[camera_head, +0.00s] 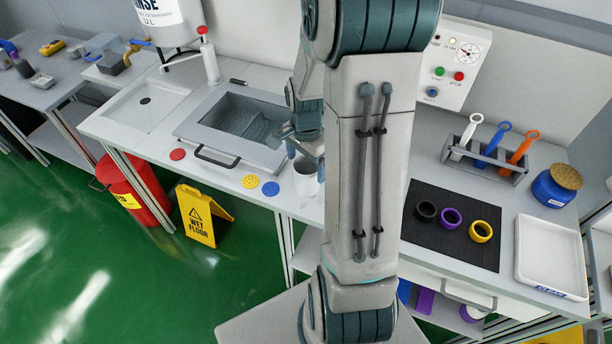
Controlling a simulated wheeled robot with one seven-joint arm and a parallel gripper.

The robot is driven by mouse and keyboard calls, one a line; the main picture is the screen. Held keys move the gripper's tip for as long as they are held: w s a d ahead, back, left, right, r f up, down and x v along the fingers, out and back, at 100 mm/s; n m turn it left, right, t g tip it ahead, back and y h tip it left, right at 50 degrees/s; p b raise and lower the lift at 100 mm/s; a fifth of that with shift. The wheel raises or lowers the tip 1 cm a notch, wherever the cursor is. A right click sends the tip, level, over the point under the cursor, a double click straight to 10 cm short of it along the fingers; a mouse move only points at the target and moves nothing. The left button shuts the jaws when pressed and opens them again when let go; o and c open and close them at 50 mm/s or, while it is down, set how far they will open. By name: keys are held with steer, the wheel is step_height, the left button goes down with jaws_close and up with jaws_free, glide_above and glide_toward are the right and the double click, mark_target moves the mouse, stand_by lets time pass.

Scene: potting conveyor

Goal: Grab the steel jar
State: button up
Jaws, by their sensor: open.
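A pale grey, open-topped jar (305,180), which looks like the steel jar, stands upright on the counter just left of my upright arm link. Its right side is partly hidden by my arm. My gripper (296,146) is open and empty, above the jar and close to the right end of the sink. Part of my gripper is hidden behind my arm, so I cannot tell its exact distance from the jar.
A sink tray (190,129) with a handle lies left of the jar. Right of my arm are a black mat (424,233) with rings, a tool rack (484,158) and a white tray (552,249).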

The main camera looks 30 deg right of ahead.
steer(key=shift+w+d+f+p, duration=0.1)
steer(key=shift+f+p, duration=0.25)
steer(key=shift+f, duration=1.2)
steer(key=shift+w+f+p, duration=0.1)
steer(key=shift+f+p, duration=0.25)
steer(key=shift+f, duration=1.2)
steer(key=shift+s, duration=0.1)
steer(key=c, duration=1.2)
